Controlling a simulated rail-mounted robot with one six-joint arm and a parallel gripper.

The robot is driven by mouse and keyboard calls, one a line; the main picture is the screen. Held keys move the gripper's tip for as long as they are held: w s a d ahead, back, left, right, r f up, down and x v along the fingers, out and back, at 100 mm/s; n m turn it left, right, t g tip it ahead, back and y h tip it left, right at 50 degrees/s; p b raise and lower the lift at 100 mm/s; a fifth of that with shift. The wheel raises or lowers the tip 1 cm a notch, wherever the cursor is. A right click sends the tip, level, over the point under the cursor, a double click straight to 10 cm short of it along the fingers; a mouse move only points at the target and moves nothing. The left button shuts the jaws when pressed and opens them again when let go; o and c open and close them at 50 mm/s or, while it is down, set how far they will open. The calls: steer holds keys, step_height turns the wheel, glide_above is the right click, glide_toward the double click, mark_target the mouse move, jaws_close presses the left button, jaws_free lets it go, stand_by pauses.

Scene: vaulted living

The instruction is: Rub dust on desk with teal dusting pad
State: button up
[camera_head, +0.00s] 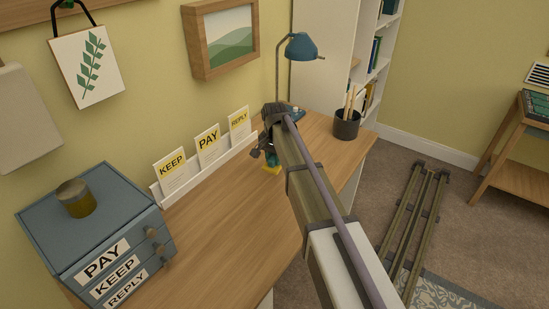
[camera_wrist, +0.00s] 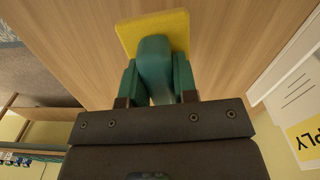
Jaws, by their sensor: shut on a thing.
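My gripper (camera_wrist: 153,92) is shut on the teal handle (camera_wrist: 153,60) of the dusting pad. The pad's yellow base (camera_wrist: 170,24) shows beyond the handle in the wrist view, over the wood top. In the head view, my gripper (camera_head: 268,158) is over the desk (camera_head: 225,215), near its back, with a bit of the pad's yellow base (camera_head: 272,170) showing below it. I cannot tell whether the pad touches the desk. My arm hides part of the desk. No dust is clearly visible.
Cards in a white rack (camera_head: 205,168) stand along the wall, left of my gripper. A blue drawer box (camera_head: 95,225) with a jar (camera_head: 75,198) on top stands at left. A blue lamp (camera_head: 300,47) and a dark pencil cup (camera_head: 346,124) are at the far end. The middle desk top is clear.

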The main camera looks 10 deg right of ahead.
step_height(320, 180, up, 3)
steer(key=p, duration=0.3)
steer(key=shift+r, duration=0.15)
steer(key=shift+f, duration=0.2)
